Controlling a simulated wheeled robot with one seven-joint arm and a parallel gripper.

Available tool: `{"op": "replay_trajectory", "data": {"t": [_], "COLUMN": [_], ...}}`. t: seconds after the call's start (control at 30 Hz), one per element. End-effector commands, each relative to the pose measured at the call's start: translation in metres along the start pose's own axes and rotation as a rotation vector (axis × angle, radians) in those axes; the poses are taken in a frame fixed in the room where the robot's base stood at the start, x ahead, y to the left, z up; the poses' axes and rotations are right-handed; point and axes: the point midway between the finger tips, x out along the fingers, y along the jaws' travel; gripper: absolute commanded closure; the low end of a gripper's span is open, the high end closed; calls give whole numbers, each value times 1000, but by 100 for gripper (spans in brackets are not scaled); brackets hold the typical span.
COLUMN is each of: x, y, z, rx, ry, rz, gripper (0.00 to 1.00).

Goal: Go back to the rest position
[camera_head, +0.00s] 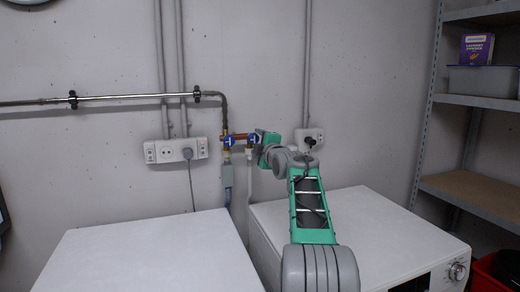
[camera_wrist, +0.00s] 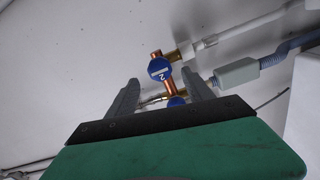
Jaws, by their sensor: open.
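My gripper (camera_head: 257,138) is at the wall by the copper pipe fitting, at the end of my outstretched green and grey arm. Two blue round valve handles show there, the left one (camera_head: 229,141) and the right one (camera_head: 252,140), the latter close beside my gripper. In the wrist view my gripper (camera_wrist: 160,78) has its two fingers spread. Whether a finger touches a handle I cannot tell.
Two white frontloaders stand below, the left one (camera_head: 145,255) and the right one (camera_head: 390,235), with my arm over the gap and the right one. Socket strips (camera_head: 175,151) and pipes (camera_head: 130,97) line the wall. Metal shelving (camera_head: 480,190) stands right.

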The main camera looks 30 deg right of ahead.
Motion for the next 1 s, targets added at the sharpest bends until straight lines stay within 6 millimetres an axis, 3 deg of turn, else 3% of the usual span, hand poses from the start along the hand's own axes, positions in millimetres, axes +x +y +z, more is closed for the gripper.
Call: {"op": "replay_trajectory", "data": {"t": [0.2, 0.67, 0.77, 0.87, 0.97, 1.0], "x": [-29, -33, -39, -64, -116, -141], "y": [-1, 0, -3, -21, -57, -73], "z": [0, -4, -32, -90, -151, -171], "rx": [0, 7, 84, 259, 469, 545], "ry": [0, 2, 7, -7, -73, -114], "rz": [-1, -6, -72, -231, -440, -519], "gripper": [40, 40, 40, 40, 40, 40]}}
